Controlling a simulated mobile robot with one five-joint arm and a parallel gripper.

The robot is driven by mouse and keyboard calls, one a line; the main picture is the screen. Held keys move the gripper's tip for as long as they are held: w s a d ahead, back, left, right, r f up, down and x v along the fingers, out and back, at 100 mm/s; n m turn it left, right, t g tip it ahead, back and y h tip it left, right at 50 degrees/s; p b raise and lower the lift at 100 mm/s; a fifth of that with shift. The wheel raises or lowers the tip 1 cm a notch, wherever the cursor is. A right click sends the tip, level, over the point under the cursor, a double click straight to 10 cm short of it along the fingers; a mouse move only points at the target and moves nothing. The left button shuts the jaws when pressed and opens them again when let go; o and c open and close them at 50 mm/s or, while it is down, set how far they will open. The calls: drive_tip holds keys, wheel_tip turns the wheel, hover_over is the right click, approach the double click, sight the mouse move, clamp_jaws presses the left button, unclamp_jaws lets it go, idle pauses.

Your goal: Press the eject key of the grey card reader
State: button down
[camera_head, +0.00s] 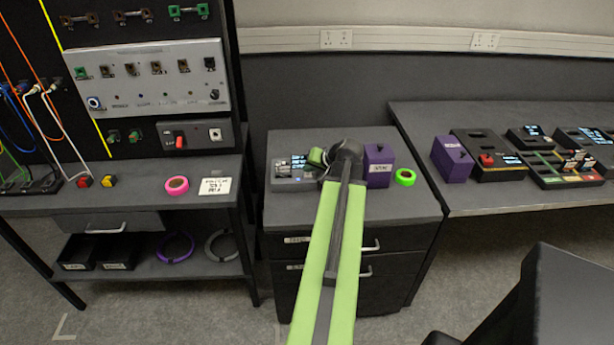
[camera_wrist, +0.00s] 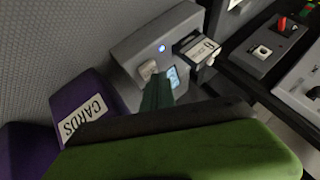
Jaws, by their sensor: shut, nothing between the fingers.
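The grey card reader (camera_head: 283,184) stands on the drawer cabinet's top; my arm hides its right part in the head view. In the wrist view the reader (camera_wrist: 136,42) shows a lit blue lamp, a pale square key (camera_wrist: 148,70), a small blue screen (camera_wrist: 173,77) and a dark slot. A white labelled card (camera_wrist: 201,51) sits at the slot, sticking partly out. My gripper (camera_wrist: 157,88) is shut and empty, its dark green tip close below the key and beside the screen. I cannot tell whether it touches. In the head view my gripper (camera_head: 318,158) is at the reader.
A purple box (camera_head: 378,165) labelled CARDS (camera_wrist: 85,117) stands right beside the reader. A green tape roll (camera_head: 405,177) lies to its right. A bench with a switch panel (camera_head: 155,80) is on the left; a table with several devices (camera_head: 490,150) is on the right.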

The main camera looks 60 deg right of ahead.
sight(310, 175)
drive_tip(key=shift+f+b, duration=0.4)
drive_tip(key=shift+f, duration=0.05)
drive_tip(key=shift+r, duration=0.1)
idle(0.4)
drive_tip(key=shift+r+p, duration=0.85)
drive_tip(key=shift+p, duration=0.1)
wheel_tip(310, 175, up, 5)
drive_tip(key=p, duration=0.5)
drive_tip(key=shift+r, duration=0.15)
